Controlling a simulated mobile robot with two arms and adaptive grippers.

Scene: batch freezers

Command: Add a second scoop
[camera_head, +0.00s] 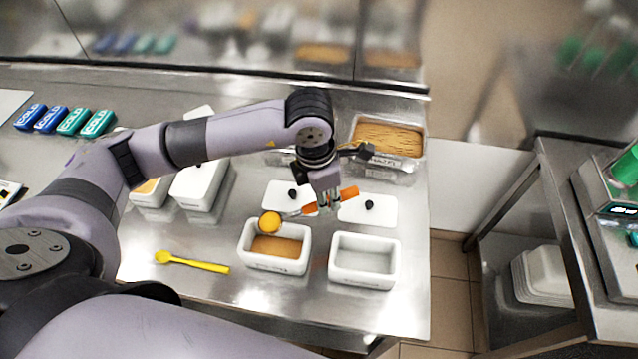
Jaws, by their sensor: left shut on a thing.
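My left gripper (327,196) is shut on the orange handle of a scoop (347,193). The scoop's round head (269,222) looks orange-yellow and shows over the back edge of the left white tub (249,250). This tub has an orange-brown layer (277,246) inside. I cannot tell if the head holds a ball of ice cream. The right white tub (364,279) looks empty. A steel pan of tan ice cream (388,136) stands behind, at the back right of the counter. My right gripper is not in view.
A yellow spoon-like tool (193,262) lies left of the tubs. Two white lids with black knobs (368,212) (290,195) lie behind them. White tubs (200,187) stand at the left. Blue and green COLD packs (76,121) lie at the far left. The counter's front is clear.

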